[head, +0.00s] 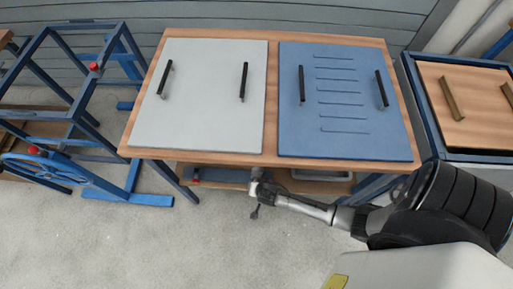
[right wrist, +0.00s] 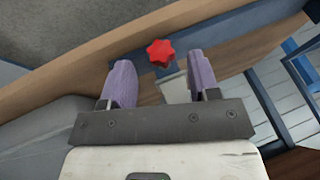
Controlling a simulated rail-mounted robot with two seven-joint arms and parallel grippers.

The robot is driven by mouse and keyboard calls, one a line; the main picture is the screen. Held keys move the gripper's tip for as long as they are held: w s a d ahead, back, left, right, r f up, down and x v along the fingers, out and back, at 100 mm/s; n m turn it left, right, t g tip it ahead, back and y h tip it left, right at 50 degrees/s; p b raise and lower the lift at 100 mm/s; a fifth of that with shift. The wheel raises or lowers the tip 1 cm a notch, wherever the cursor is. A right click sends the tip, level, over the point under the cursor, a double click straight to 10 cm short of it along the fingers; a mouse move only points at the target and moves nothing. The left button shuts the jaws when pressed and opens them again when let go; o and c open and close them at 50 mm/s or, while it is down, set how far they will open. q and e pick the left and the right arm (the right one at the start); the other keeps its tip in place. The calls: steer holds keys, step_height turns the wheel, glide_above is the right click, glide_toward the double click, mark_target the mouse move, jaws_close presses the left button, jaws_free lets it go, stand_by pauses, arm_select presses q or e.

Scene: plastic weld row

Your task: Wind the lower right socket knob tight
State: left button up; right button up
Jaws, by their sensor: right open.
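A red star-shaped knob (right wrist: 160,52) shows in the right wrist view, just beyond the fingertips and between them in the picture. My right gripper (right wrist: 159,76) is open, with a purple finger on each side and nothing between them. The knob looks apart from both fingers. In the head view my right gripper (head: 257,196) is at the front edge of the wooden table, low down. A small red spot (head: 196,181) shows left of it under the table; I cannot tell whether it is the same knob. My left gripper is not in view.
The wooden table (head: 273,160) carries a grey panel (head: 205,100) and a blue panel (head: 340,135), both with black handles. A blue frame (head: 60,95) with red knobs (head: 95,67) stands left. A blue-framed box (head: 470,110) stands right. The front floor is clear.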

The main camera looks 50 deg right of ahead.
steer(key=shift+b+x, duration=0.5)
steer(key=shift+x, duration=0.85)
